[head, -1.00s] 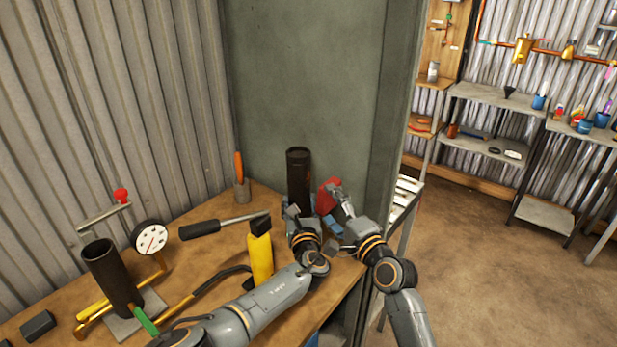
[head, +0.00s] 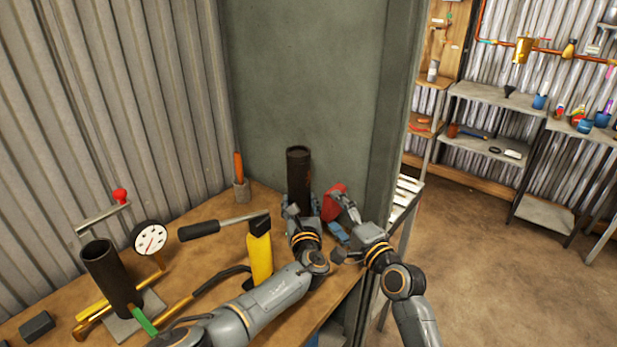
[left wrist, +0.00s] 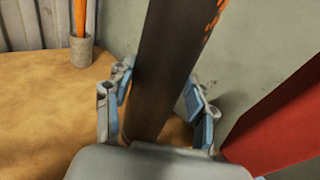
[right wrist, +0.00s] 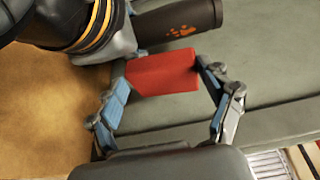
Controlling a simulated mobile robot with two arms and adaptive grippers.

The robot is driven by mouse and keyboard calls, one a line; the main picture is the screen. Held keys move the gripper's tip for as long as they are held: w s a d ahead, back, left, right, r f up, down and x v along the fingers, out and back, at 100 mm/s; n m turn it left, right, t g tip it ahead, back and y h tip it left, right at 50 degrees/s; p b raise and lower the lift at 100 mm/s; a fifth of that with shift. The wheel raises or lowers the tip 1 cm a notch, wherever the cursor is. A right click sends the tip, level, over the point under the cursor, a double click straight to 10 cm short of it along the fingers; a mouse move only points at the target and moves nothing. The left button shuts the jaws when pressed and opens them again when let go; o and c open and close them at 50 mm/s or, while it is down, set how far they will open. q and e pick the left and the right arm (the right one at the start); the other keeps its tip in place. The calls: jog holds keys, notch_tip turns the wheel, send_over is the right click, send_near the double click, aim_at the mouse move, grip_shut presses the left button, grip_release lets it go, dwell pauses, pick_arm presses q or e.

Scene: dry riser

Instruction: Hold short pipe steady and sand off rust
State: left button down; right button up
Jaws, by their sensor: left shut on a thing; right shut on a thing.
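The short pipe (head: 298,172) is dark and stands upright on the workbench near the green-grey panel. Orange rust spots (right wrist: 178,33) show on its side in the right wrist view; some also show at the top of the left wrist view (left wrist: 212,22). My left gripper (head: 300,212) is shut around the lower pipe, a finger on each side. My right gripper (head: 340,208) is shut on a red sanding block (right wrist: 162,72), right of the pipe. In the head view a small gap shows between block and pipe. The block also shows in the left wrist view (left wrist: 275,125).
On the bench (head: 205,290) are a yellow tool (head: 260,255), a black-handled file (head: 225,226), a dial gauge (head: 150,238) and another dark pipe (head: 108,275). An orange-handled brush (head: 239,180) stands behind. The panel (head: 310,80) is close behind the pipe.

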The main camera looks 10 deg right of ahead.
aim_at(329, 201)
jog(key=shift+s+d+r, duration=0.15)
jog(key=shift+s+r, duration=0.1)
jog(key=shift+r, duration=0.55)
jog(key=shift+s+d+r, duration=0.15)
jog(key=shift+s+r, duration=0.1)
jog(key=shift+r, duration=0.5)
jog(key=shift+w+a, duration=1.25)
jog(key=shift+w, duration=0.3)
dwell(0.5)
